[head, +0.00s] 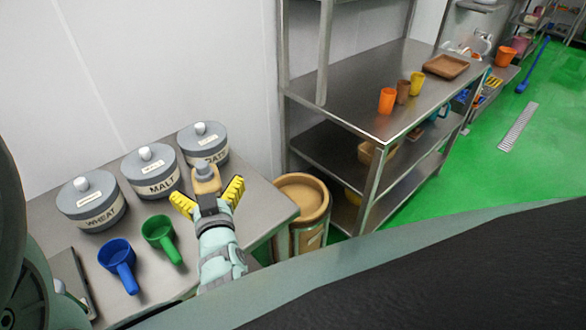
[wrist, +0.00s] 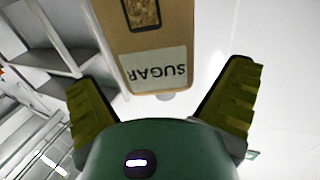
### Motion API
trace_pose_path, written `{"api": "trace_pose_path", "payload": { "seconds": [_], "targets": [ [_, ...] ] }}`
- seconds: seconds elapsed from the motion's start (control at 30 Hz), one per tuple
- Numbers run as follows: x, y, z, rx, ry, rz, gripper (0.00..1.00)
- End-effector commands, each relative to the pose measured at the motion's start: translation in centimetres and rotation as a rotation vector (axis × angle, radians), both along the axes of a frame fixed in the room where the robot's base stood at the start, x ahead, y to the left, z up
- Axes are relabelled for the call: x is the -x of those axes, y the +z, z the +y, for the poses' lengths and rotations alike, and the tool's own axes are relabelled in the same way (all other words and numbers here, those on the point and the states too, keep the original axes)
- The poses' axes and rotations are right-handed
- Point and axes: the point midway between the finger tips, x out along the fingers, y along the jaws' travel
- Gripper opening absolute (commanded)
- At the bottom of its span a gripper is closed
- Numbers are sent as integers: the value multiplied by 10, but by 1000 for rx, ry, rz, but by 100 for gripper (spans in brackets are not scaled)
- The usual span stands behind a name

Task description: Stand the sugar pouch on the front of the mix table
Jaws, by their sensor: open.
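The brown sugar pouch (head: 206,180) stands upright at the right part of the near steel table (head: 265,208), by the grey canisters. In the wrist view the pouch (wrist: 155,45) shows its SUGAR label upside down and a dark window. My gripper (head: 208,195) is open, with its yellow fingers spread to either side of the pouch. The wrist view shows the open gripper (wrist: 163,80) with a gap between each finger and the pouch. The pouch's base is hidden behind my gripper in the head view. I cannot tell which table is the mix table.
Grey canisters marked WHEAT (head: 92,202) and MALT (head: 151,172) and a third (head: 203,145) line the wall side. A blue scoop (head: 118,260) and green scoop (head: 160,236) lie in front.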

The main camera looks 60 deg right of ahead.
Motion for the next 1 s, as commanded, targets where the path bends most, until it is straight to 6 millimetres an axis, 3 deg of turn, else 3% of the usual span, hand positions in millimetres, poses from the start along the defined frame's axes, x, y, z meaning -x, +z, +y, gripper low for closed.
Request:
{"api": "trace_pose_path", "payload": {
  "seconds": [0.3, 0.53, 0.87, 1.0],
  "targets": [
    [49, -2, 33, -2, -7, 2, 100],
    [75, -1, 53, -2, -8, 2, 100],
    [83, 1, 59, 1, -5, -1, 100],
    [68, 15, 64, 45, 43, -54, 100]
  ]
}}
